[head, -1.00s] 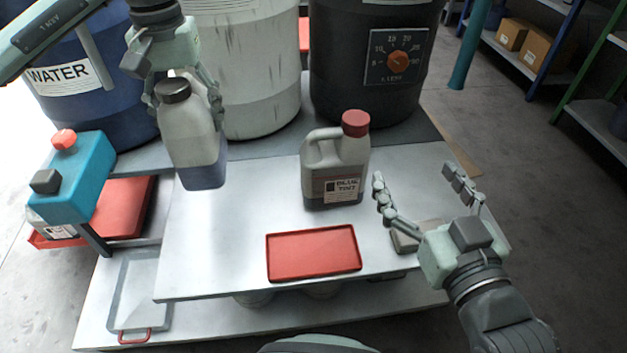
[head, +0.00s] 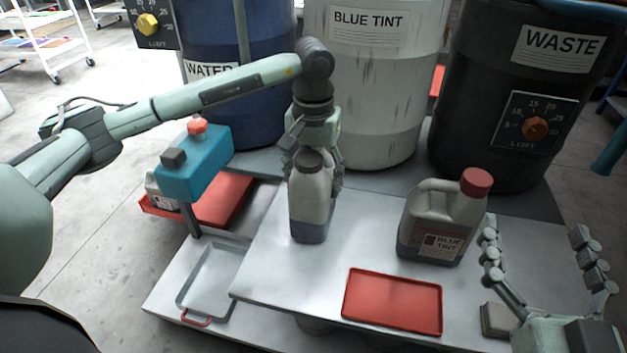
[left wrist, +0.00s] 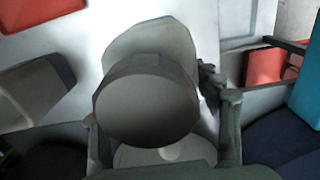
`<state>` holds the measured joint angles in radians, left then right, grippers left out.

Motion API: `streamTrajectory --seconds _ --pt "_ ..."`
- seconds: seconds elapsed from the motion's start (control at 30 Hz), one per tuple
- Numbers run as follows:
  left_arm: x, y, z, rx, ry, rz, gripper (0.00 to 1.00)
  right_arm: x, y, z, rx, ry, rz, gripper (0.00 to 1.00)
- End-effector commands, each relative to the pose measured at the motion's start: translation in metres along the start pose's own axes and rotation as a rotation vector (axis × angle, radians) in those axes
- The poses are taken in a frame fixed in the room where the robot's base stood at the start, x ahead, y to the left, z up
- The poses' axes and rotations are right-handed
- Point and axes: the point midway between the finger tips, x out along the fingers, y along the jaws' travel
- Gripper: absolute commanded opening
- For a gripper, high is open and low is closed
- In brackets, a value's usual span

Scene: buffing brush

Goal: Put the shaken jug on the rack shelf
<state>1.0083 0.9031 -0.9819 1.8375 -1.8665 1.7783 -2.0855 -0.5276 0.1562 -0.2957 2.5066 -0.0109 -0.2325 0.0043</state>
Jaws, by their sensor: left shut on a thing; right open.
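A grey jug with a dark cap and blue liquid in its lower part (head: 310,212) is upright over the left part of the bench. My left gripper (head: 313,165) is shut on it near its top. Whether the jug's base touches the bench is hard to tell. In the left wrist view its dark cap (left wrist: 147,105) fills the middle and hides much of the jug. My right gripper (head: 541,275) is open and empty at the bench's right. A white rack (head: 45,45) with several shelves stands far off at the upper left; another rack (head: 612,105) barely shows at the right edge.
A red-capped BLUE TINT jug (head: 440,220) and an empty red tray (head: 392,301) are on the bench (head: 290,275). A teal device (head: 195,165) stands at the left. Large drums (head: 365,90) line the back. Open floor (head: 70,190) lies left.

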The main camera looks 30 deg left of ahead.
Motion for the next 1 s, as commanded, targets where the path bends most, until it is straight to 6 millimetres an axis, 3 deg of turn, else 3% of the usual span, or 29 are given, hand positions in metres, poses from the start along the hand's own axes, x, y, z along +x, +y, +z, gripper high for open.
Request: streamTrajectory --seconds 0.5,0.53,0.67,1.0 --pt "0.0001 0.0005 -0.0009 0.0 0.004 0.002 0.11 -0.0002 -0.0025 -0.0076 0.005 0.04 -0.005 0.85" --pt "0.0009 0.0003 -0.0004 0.0 0.002 0.001 0.68 0.0 -0.003 -0.0087 0.006 0.043 -0.006 0.85" --pt "0.0008 0.0003 -0.0004 0.0 0.002 0.001 0.84 0.0 -0.0037 -0.0088 0.007 0.043 -0.007 0.85" --pt "0.0001 0.0002 -0.0004 0.0 0.002 0.001 0.85 0.0003 -0.0033 -0.0085 0.007 0.039 -0.006 0.85"
